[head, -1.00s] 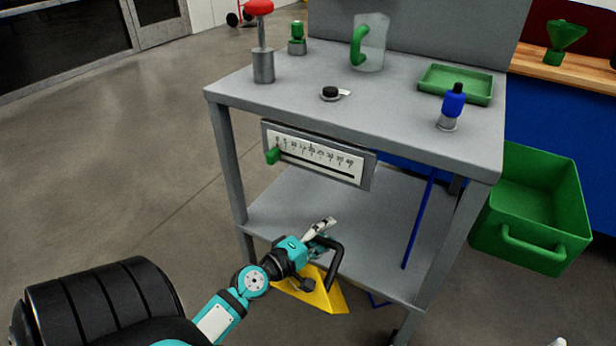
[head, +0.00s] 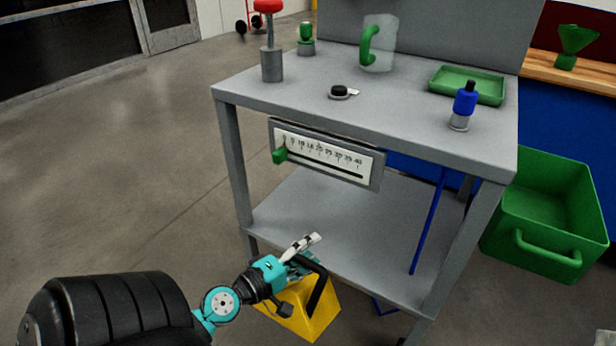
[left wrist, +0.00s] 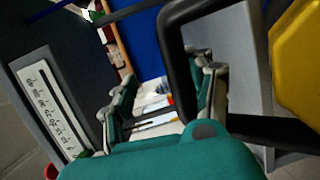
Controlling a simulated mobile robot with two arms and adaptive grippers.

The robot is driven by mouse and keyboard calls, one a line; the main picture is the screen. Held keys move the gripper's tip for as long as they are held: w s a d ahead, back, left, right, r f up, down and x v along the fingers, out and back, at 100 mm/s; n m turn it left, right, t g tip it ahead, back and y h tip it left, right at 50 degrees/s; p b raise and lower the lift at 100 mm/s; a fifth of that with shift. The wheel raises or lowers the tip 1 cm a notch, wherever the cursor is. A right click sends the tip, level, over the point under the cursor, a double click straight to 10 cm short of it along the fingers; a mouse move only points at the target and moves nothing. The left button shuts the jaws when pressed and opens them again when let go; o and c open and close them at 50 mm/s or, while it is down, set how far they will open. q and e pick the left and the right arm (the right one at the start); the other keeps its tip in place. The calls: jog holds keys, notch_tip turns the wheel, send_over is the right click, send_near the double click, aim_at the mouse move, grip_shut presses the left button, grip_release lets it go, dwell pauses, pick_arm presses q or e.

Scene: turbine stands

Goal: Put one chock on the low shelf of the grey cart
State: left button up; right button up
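The yellow chock (head: 303,308) with its black loop handle (head: 319,290) hangs at my left gripper (head: 304,258), in front of the grey cart's near left side. The gripper is on the handle; the handle passes by the fingers in the left wrist view (left wrist: 176,60), where the yellow body (left wrist: 298,55) shows at right. The grey cart (head: 232,170) has a bare low shelf (head: 345,225). The chock is beside the shelf's front edge, outside it and seemingly lower. My right gripper is out of view.
The cart top holds a green tray (head: 466,86), a clear jug (head: 378,45), a blue-topped bottle (head: 463,106) and a red-topped post (head: 270,45). A scale panel (head: 325,155) hangs below the top. A blue rod (head: 428,222) crosses the shelf's right side. A green bin (head: 545,215) stands right.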

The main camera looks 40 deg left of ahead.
pick_arm(q)
jog(key=o, duration=0.9)
jog(key=shift+r, duration=0.1)
jog(key=s, duration=0.4)
jog(key=s+r, duration=0.1)
jog(key=s, duration=0.6)
jog(key=shift+s+a+r, duration=0.15)
jog(key=shift+s+a, duration=0.2)
jog(key=shift+s, duration=0.05)
grip_shut()
dwell(0.6)
